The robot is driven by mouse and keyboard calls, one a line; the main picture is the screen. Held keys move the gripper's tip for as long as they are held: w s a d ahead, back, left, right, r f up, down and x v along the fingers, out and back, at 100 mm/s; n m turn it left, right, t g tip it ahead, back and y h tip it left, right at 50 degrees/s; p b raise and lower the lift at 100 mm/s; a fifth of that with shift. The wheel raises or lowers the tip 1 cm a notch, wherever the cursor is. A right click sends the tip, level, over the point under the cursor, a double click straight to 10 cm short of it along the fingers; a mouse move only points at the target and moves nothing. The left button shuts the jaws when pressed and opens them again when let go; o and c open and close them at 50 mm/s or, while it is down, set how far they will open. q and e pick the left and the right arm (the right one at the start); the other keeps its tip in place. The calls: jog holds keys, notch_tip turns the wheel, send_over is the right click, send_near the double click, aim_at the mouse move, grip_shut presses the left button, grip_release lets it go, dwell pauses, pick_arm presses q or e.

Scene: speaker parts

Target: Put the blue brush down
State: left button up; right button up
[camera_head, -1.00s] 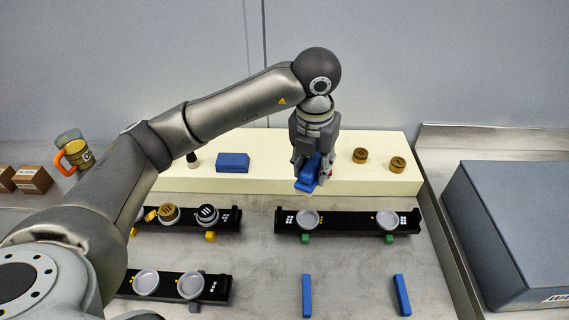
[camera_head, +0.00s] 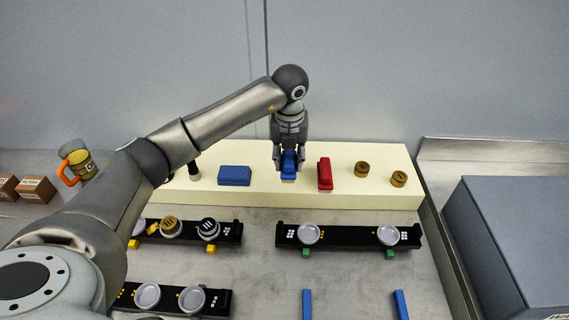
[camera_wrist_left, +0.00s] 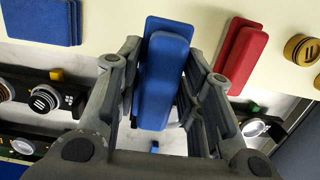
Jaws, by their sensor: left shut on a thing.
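The blue brush (camera_head: 289,165) is between the fingers of my left gripper (camera_head: 290,167), at the cream raised block (camera_head: 350,192) at the back of the table. In the left wrist view the blue brush (camera_wrist_left: 162,75) shows as a long two-layer bar, with the fingers of my left gripper (camera_wrist_left: 165,100) on both sides of it. The gripper is shut on it. I cannot tell whether its underside touches the cream block. My right gripper is not in view.
A red brush (camera_head: 325,173) stands just right of the gripper. A blue block (camera_head: 234,176) lies to its left, and gold round parts (camera_head: 361,169) lie farther right. Black racks (camera_head: 350,236) with round parts stand in front. A large grey box (camera_head: 520,240) is at right.

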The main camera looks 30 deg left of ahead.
pick_arm(q)
jog(key=shift+w+a+f, duration=0.25)
jog(key=shift+a+f, duration=0.15)
jog(key=shift+f, duration=0.1)
jog(key=shift+w+a+f, duration=0.2)
jog(key=shift+a+f, duration=0.15)
jog(key=shift+f, duration=0.15)
jog(key=f+p, duration=0.2)
jog(key=f, duration=0.1)
jog(key=shift+w+a, duration=0.1)
jog(key=shift+a, duration=0.1)
jog(key=shift+f, duration=0.25)
jog(key=shift+f, duration=0.1)
jog(key=o, duration=1.2)
jog(key=shift+c, duration=0.2)
